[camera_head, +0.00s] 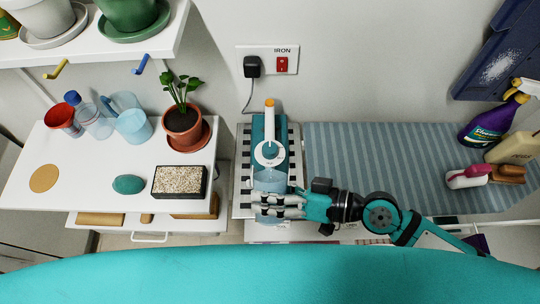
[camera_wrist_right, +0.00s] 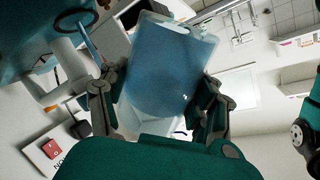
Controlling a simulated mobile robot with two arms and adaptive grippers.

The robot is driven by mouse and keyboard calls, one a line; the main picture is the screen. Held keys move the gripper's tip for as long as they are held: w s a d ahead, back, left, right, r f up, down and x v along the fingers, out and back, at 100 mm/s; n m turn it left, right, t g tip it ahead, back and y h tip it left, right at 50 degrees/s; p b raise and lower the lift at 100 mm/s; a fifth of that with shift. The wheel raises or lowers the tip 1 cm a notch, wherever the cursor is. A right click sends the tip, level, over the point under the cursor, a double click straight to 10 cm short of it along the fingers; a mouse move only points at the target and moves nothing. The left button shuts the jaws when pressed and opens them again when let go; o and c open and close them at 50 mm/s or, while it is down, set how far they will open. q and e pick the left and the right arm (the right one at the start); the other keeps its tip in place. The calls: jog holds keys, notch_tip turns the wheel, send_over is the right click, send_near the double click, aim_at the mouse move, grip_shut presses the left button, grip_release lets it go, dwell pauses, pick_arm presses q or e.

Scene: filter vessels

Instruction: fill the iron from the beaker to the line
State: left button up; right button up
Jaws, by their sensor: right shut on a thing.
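The teal iron (camera_head: 270,131) with a white and orange handle and a white dial is on a slatted rest at the left end of the ironing board. My right gripper (camera_head: 280,206) is just below it in the head view, shut on a translucent blue beaker (camera_head: 270,183). The right wrist view shows the beaker (camera_wrist_right: 165,72) between the two fingers, with blue liquid in it. The beaker's upper part overlaps the iron's lower end in the head view; I cannot tell if they touch or if liquid flows. The fill line cannot be made out. My left gripper is out of view.
A striped ironing board (camera_head: 390,160) lies to the right, with a purple spray bottle (camera_head: 490,122) and brushes at its far end. A white table (camera_head: 90,175) at left holds cups, a jug (camera_head: 133,125) and a potted plant (camera_head: 183,120). A red switch (camera_head: 282,64) is on the wall.

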jog(key=shift+m+g+p, duration=0.5)
jog(key=shift+m, duration=0.1)
dwell(3.1)
jog(key=shift+w+f, duration=0.1)
dwell(0.3)
jog(key=shift+f+n+t+b, duration=0.15)
jog(key=shift+n+t+b, duration=0.25)
jog(key=shift+b, duration=0.85)
jog(key=shift+n+b, duration=0.4)
jog(key=shift+r, duration=0.3)
